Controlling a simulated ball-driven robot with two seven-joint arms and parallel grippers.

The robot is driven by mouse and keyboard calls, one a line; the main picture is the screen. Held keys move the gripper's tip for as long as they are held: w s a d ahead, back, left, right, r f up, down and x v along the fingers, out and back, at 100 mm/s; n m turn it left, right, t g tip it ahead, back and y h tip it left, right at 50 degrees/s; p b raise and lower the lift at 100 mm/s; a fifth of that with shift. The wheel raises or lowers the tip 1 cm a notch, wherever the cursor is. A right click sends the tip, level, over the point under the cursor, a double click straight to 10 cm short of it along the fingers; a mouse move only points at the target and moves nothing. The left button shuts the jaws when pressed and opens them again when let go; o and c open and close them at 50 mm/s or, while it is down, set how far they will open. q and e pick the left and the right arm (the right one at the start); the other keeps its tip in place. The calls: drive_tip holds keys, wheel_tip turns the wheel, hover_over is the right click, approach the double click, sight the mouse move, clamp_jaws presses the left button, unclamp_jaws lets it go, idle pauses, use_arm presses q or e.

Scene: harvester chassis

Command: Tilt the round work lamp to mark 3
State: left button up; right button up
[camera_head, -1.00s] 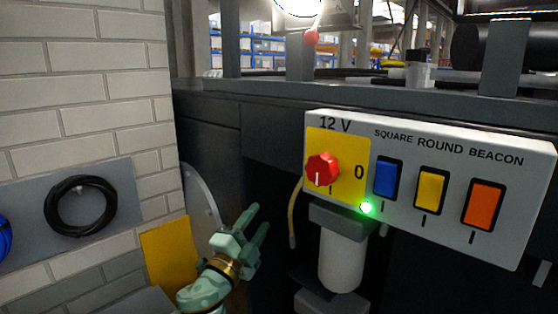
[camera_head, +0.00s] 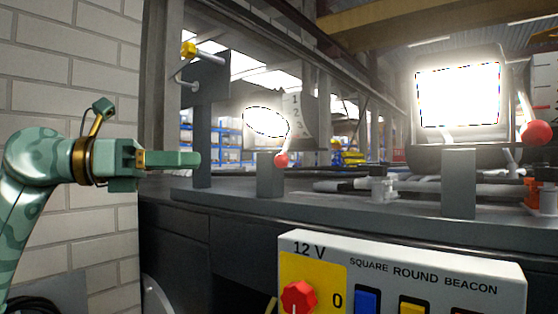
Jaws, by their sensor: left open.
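The round work lamp (camera_head: 265,122) is lit and glows white, its face seen at a slant, behind the chassis ledge. A lever with a red ball (camera_head: 281,160) comes down at its right side, just above a grey post. A pale scale plate (camera_head: 297,112) stands right behind the lamp, with numerals 1 and 2 readable; the lower marks are too small or hidden to read. My left gripper (camera_head: 184,160) is open and empty, seen edge-on, pointing right. It is left of the red ball, apart from it. My right gripper is out of view.
A grey upright post (camera_head: 203,130) with a yellow-tipped fitting stands between gripper and lamp in the picture. A lit square lamp (camera_head: 458,95) with its own red ball (camera_head: 537,133) is at right. The switch panel (camera_head: 440,276) is below. A brick wall (camera_head: 60,70) is at left.

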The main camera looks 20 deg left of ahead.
sight(281, 162)
use_arm(q)
drive_tip(key=p+x, duration=0.5)
drive_tip(key=x, duration=1.1)
drive_tip(key=shift+d+f, duration=0.1)
drive_tip(key=shift+s, duration=0.1)
